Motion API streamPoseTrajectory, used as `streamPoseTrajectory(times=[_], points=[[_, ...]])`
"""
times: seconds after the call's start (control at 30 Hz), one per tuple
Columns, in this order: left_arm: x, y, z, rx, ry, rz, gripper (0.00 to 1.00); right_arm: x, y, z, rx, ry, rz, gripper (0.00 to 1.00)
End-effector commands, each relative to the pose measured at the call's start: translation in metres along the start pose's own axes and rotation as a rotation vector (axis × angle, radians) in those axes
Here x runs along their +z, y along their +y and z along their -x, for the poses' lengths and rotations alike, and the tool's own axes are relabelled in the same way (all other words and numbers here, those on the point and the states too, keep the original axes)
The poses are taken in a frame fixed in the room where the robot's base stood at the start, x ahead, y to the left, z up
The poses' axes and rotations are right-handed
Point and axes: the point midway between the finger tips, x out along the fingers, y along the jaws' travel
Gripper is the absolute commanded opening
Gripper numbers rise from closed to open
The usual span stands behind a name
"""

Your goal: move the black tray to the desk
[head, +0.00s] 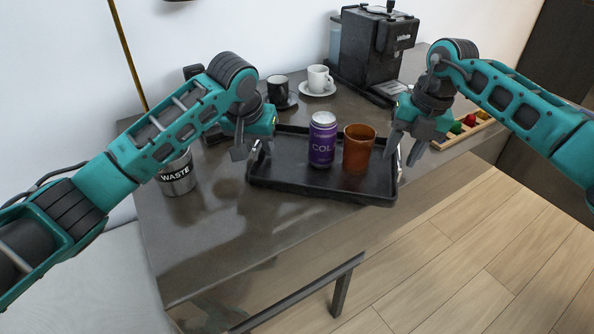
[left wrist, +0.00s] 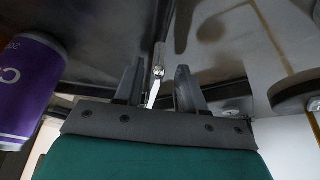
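The black tray (head: 285,176) is on the dark grey counter, its front right corner at or over the front edge in the head view. It carries a purple cola can (head: 322,140) and an orange-brown cup (head: 358,150), both upright. The can also shows in the left wrist view (left wrist: 28,85). My left gripper (head: 250,150) is at the tray's left end. In the left wrist view its fingers (left wrist: 158,88) stand apart on either side of the silver handle (left wrist: 158,72). My right gripper (head: 404,148) is at the tray's right end with fingers apart; its handle contact is unclear.
A waste bin (head: 177,178) stands left of the tray. A dark cup (head: 278,91), a white cup on a saucer (head: 318,79) and a coffee machine (head: 375,50) stand behind. A wooden box (head: 465,130) is at right. The counter's front left (head: 220,245) is clear.

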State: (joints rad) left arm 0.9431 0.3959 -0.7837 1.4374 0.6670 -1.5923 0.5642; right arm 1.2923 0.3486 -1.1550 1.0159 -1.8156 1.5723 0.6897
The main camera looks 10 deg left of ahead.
Motion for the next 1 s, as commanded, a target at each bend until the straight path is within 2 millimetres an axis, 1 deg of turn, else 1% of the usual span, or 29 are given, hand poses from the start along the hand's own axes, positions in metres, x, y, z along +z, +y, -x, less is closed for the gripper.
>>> streamPoseTrajectory(times=[0.23,0.37,0.47,0.6,0.8,0.9,1.0], points=[[0.000,0.003,0.002,0.006,0.002,-0.004,0.40,-0.001,0.003,0.000,0.005,0.001,0.005,0.42],[-0.001,0.004,0.011,0.008,0.004,-0.004,0.40,-0.001,0.004,0.000,0.006,0.001,0.006,0.42],[-0.001,0.003,0.028,0.008,0.007,-0.005,0.40,-0.001,0.004,0.000,0.007,0.001,0.007,0.42],[-0.001,0.003,0.059,0.007,0.008,-0.004,0.40,-0.001,0.004,0.000,0.007,0.001,0.007,0.42],[-0.001,0.002,0.098,0.005,0.005,-0.004,0.40,-0.001,0.004,0.000,0.007,0.001,0.007,0.42],[-0.001,0.002,0.110,0.005,0.003,-0.003,0.40,-0.001,0.005,0.000,0.007,0.001,0.007,0.42],[0.000,0.001,0.118,0.004,0.002,-0.001,0.40,-0.001,0.005,0.000,0.007,0.001,0.007,0.42]])
